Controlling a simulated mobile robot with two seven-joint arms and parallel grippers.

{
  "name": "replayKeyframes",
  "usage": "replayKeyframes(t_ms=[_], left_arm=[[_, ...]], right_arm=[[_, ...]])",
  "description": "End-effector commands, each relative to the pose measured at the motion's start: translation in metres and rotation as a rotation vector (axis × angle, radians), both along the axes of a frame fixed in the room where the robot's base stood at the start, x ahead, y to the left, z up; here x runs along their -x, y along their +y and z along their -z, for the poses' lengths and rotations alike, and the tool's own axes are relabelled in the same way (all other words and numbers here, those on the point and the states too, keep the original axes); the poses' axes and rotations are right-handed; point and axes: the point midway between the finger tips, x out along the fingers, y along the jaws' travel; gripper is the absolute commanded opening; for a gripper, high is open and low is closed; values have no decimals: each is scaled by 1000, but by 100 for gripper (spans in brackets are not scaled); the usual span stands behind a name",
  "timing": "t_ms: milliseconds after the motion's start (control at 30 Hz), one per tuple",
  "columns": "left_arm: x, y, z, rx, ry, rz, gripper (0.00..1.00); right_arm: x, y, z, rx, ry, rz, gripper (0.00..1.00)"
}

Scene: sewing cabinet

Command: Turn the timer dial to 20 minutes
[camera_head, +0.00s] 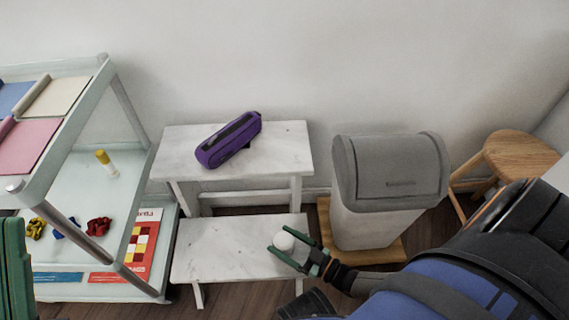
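A small white rounded object (285,242), which may be the timer, is between the fingers of my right gripper (289,249), over the lower white step (215,258). The green fingers lie along both sides of it and seem to close on it. No dial marks or numbers can be read on it. I cannot tell whether it touches the step. A green part of my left gripper (15,272) shows at the left edge, cut off by the frame, so its fingers cannot be judged.
A purple case (229,140) lies on the upper white step (281,145). A grey-lidded bin (390,172) stands right of the steps, with a wooden stool (520,153) beyond. A shelf cart (130,192) with cloths and small items stands at left.

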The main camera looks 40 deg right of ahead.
Motion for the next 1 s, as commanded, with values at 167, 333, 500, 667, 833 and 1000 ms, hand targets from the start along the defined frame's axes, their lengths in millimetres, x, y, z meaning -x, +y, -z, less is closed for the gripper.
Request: replayKeyframes(t_ms=[167, 333, 500, 667, 833, 1000], left_arm=[[0, 0, 0, 0, -1, 0, 0], [0, 0, 0, -1, -2, -1, 0], [0, 0, -2, -1, -2, -1, 0], [0, 0, -6, 3, -1, 1, 0], [0, 1, -9, 7, -2, 4, 0], [1, 1, -10, 9, -4, 4, 0]], right_arm=[[0, 0, 0, 0, 1, -1, 99], [0, 0, 0, 1, 0, -1, 100], [6, -3, 0, 2, 1, 0, 100], [30, -12, 0, 3, 5, -1, 100], [66, -26, 0, 2, 6, 0, 100], [96, -38, 0, 1, 3, -1, 100]])
